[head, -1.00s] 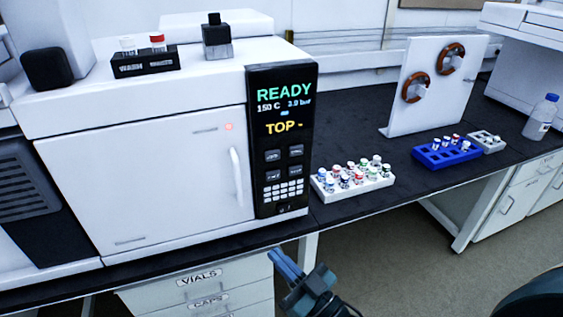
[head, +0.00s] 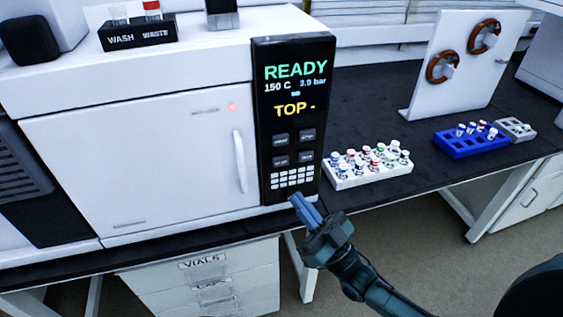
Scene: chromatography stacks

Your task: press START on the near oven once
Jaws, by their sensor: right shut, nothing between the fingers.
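The near oven (head: 140,165) is a white box with a door handle and a small lit red light. Its black control panel (head: 292,120) reads READY, 150 C, 3.9 bar and TOP. Below the readout are several dark buttons (head: 281,138), their labels too small to read, and a white keypad. I cannot tell which button is START. My right gripper (head: 297,199) is shut and empty. In the picture its fingertips are just below the keypad, at the panel's lower edge; I cannot tell whether they touch it. My left gripper is out of view.
A white rack (head: 368,178) of vials stands right of the oven on the black bench (head: 375,125). Farther right are a blue rack (head: 470,147), a grey rack (head: 515,130) and a white board (head: 465,70) with two brown coils. WASH and WASTE vials sit on the oven.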

